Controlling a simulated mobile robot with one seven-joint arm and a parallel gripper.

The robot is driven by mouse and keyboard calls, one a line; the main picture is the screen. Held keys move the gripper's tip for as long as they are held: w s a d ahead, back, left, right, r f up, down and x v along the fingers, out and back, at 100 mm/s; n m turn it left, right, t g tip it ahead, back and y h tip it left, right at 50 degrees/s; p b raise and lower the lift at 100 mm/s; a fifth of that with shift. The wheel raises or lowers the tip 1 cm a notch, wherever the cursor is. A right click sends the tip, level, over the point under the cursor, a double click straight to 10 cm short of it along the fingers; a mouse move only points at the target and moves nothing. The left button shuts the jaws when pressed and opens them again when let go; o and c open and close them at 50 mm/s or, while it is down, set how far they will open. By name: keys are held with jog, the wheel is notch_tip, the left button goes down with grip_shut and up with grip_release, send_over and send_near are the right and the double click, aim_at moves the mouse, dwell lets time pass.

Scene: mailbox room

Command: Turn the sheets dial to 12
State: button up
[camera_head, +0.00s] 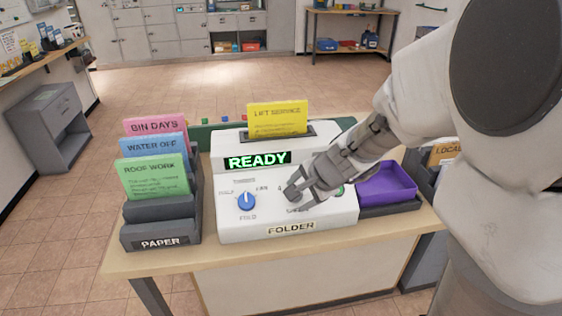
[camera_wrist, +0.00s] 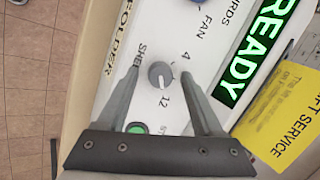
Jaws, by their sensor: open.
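The sheets dial (camera_wrist: 160,74) is a small round grey knob on the white folder machine (camera_head: 238,172). In the wrist view the printed 4 and 12 and part of the sheets label lie around it. A pale mark shows on the knob, but I cannot tell surely which number it points to. My gripper (camera_head: 294,197) is over the right part of the machine's front panel; it also shows in the wrist view (camera_wrist: 158,84). Its fingers are open, one on each side of the dial, and I see no clear contact. In the head view the gripper largely covers the dial.
A blue dial (camera_head: 246,201) sits left of the gripper, below the lit READY display (camera_head: 257,161). A yellow sheet (camera_head: 277,119) stands in the top slot. A paper rack (camera_head: 158,232) is at the left, a purple tray (camera_head: 386,182) at the right. A green button (camera_wrist: 137,128) is nearby.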

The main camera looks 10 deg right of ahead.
jog(key=p+v, duration=0.7)
jog(key=v, duration=1)
jog(key=shift+r, duration=0.25)
jog(key=s+a+r+n+h+p, duration=0.1)
jog(key=s+a+r+n, duration=0.1)
jog(key=s+n, duration=0.3)
jog(key=s+a+r+n+g+h+p, duration=0.1)
jog(key=s+r+n, duration=0.2)
jog(key=s+n, duration=0.3)
jog(key=n, duration=0.2)
jog(key=shift+s+a+r+n+h, duration=0.2)
jog(key=shift+a+r+n+h, duration=0.1)
jog(key=shift+a+r, duration=0.1)
